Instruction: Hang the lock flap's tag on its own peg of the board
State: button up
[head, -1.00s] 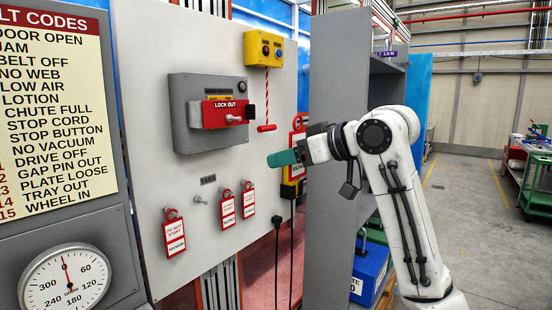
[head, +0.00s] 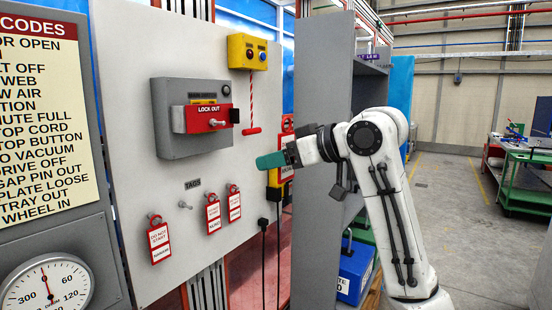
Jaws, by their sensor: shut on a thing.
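The grey switch box (head: 170,145) on the board carries the red lock flap (head: 208,118), marked LOCK OUT. Below it, under the TAGS label, one peg (head: 185,205) is bare. To its right and left hang red-and-white tags: a left tag (head: 159,240), a middle tag (head: 213,214) and a right tag (head: 234,204). My gripper (head: 271,160), with teal fingers, is shut at the board's right edge, pointing left. A larger red-and-white tag (head: 287,172) shows behind the fingers and seems held by them; its middle is hidden and its lettering is unreadable.
A yellow button box (head: 248,52) with a red-striped pull cord (head: 252,105) is at the board's upper right. A grey cabinet (head: 318,90) stands right of the board. A dial gauge (head: 45,285) and code list (head: 40,120) are at left.

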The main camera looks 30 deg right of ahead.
jog(key=shift+s+d, duration=0.4)
jog(key=shift+s, duration=0.35)
jog(key=shift+s+d, duration=0.35)
jog(key=shift+s, duration=0.45)
jog(key=shift+s+d, duration=0.4)
jog(key=shift+s, duration=0.35)
dwell(0.4)
